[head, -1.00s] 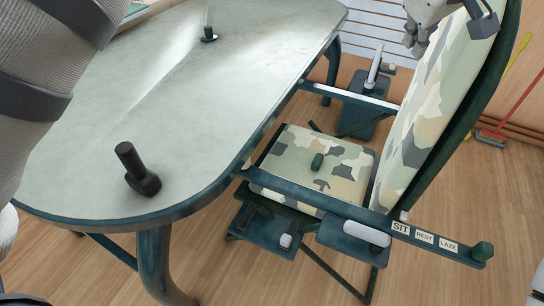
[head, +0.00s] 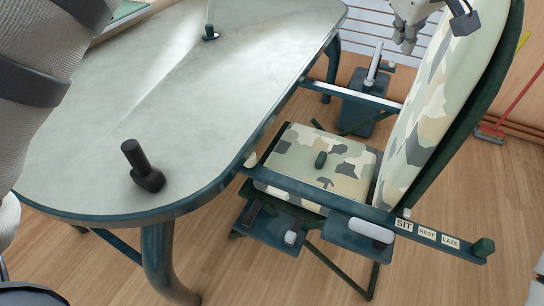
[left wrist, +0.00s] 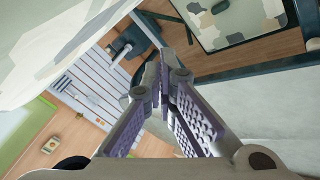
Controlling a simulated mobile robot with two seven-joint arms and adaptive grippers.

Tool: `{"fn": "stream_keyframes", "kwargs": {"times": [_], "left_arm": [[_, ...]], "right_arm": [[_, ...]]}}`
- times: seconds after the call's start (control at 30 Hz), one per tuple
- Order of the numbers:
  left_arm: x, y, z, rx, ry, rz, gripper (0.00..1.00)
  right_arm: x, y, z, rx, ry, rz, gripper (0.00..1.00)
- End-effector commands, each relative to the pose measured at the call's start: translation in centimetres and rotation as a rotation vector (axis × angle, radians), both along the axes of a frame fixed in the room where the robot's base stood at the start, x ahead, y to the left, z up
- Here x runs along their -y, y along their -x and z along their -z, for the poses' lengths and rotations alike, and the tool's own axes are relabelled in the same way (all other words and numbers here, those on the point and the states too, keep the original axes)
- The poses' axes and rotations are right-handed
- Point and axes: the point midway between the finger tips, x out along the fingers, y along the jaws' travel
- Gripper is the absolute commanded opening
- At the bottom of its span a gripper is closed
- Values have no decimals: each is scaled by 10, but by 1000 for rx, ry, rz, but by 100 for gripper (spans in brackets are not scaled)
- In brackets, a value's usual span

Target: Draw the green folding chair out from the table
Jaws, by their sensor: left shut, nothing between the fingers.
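The green folding chair (head: 320,160) has a camouflage seat and a tall camouflage backrest (head: 445,110), tilted at the right. Its seat is close to the table edge, and its armrest bar carries SIT, REST and LAZE labels (head: 428,234). The grey-green table (head: 210,100) fills the left. My left gripper (head: 405,38) is at the top, on the table side of the upper backrest. In the left wrist view its fingers (left wrist: 165,75) are closed together with nothing between; the backrest (left wrist: 45,35) is at left, the seat (left wrist: 235,20) at upper right. My right gripper is not seen.
A black knob (head: 145,168) stands on the table's near corner. Curved table legs (head: 160,262) stand beside the chair. A red-handled broom (head: 495,130) leans at the far right. Wooden floor (head: 440,285) is clear below the chair.

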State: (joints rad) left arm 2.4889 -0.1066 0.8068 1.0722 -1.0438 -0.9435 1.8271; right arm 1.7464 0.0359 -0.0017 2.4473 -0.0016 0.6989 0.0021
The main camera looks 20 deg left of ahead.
Motion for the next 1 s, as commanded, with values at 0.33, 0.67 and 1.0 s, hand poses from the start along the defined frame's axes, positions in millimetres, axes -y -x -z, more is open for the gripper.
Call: {"fn": "stream_keyframes", "kwargs": {"times": [0.33, 0.67, 1.0], "left_arm": [[-1, 0, -39, 5, 0, -1, 0], [-1, 0, -58, -3, -2, 0, 0], [-2, 13, -80, 3, -2, 0, 0]], "right_arm": [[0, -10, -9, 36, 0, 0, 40], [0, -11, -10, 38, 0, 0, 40], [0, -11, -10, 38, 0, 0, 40]]}}
